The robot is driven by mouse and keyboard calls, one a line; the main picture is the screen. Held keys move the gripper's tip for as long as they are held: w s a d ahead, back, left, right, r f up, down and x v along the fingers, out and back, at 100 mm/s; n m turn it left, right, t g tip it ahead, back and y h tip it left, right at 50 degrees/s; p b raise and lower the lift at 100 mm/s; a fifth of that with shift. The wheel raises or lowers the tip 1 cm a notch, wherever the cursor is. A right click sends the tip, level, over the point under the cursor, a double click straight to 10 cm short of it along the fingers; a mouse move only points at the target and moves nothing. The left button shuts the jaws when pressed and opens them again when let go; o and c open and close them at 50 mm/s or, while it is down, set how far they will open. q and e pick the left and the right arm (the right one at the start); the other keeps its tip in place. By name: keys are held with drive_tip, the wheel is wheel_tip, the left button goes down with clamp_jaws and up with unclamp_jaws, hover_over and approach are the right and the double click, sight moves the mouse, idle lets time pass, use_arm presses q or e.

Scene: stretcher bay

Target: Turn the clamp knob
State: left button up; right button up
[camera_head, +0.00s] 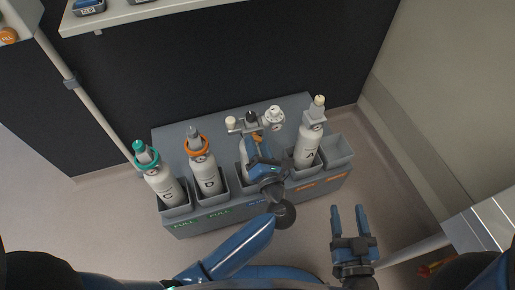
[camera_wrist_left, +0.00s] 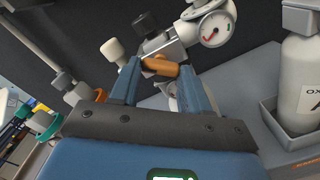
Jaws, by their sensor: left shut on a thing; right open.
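The clamp knob (camera_wrist_left: 160,66) is an orange-brown bar on the regulator in the left wrist view. My left gripper (camera_wrist_left: 158,70) has its two blue fingers on either side of the knob, shut on it. The regulator carries a black knob (camera_wrist_left: 146,24), a white knob (camera_wrist_left: 112,50) and a round gauge (camera_wrist_left: 214,29). My right gripper (camera_head: 349,212) is open and empty, in front of the rack to the right.
The grey rack (camera_head: 176,229) holds cylinder C (camera_head: 163,186), cylinder D (camera_head: 205,178) and cylinder A (camera_head: 307,148) in bins. The bin at the right end (camera_head: 338,152) is empty. A pale shelf (camera_head: 130,14) juts out above left. Floor in front is clear.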

use_arm(q)
drive_tip(key=shift+n+b, duration=0.55)
drive_tip(key=shift+n, duration=0.55)
use_arm(e)
drive_tip(key=shift+f, duration=0.75)
use_arm(q)
drive_tip(key=o, duration=1.1)
drive_tip(key=shift+c, duration=0.2)
